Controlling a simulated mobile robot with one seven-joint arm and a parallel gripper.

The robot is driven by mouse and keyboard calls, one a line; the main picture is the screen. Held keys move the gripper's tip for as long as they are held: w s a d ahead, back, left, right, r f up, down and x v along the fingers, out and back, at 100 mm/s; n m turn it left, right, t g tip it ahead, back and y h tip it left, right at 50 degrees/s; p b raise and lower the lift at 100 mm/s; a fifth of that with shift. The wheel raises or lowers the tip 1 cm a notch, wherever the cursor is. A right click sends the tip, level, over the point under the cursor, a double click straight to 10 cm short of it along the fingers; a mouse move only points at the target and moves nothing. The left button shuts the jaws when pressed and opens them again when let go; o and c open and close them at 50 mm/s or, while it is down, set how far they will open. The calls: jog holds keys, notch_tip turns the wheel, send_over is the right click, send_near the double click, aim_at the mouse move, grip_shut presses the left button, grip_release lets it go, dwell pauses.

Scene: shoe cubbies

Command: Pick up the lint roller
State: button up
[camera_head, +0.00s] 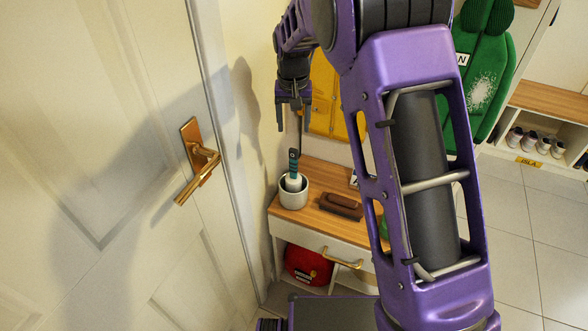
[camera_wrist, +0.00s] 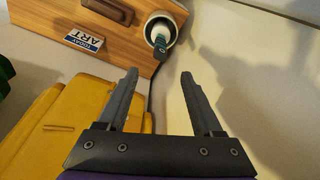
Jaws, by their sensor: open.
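The lint roller (camera_head: 293,165) stands in a white pot (camera_head: 293,198) on the wooden top of a low cabinet; its teal and dark handle sticks up above the rim. In the wrist view the handle (camera_wrist: 161,43) and the pot (camera_wrist: 174,23) show at the top, beyond the fingertips. My gripper (camera_head: 293,126) is open and empty, pointing down, above the lint roller and apart from it. Its two fingers (camera_wrist: 160,74) are spread wide in the wrist view. The roller's lower end is hidden inside the pot.
A brown brush (camera_head: 340,206) lies right of the pot, near a small sign (camera_wrist: 84,40). A yellow item (camera_head: 323,95) hangs on the wall behind. A white door with a brass handle (camera_head: 200,165) is at left. A red item (camera_head: 308,264) sits in the cabinet below.

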aim_at(294, 163)
jog(key=f, duration=0.4)
jog(key=w+f+b, duration=0.1)
jog(key=f, duration=0.3)
jog(key=w+f, duration=0.1)
jog(key=f, duration=0.3)
jog(key=shift+f, duration=0.4)
jog(key=f, duration=0.2)
jog(key=f+b, duration=0.1)
jog(key=f, duration=0.1)
jog(key=shift+w, duration=0.4)
grip_shut()
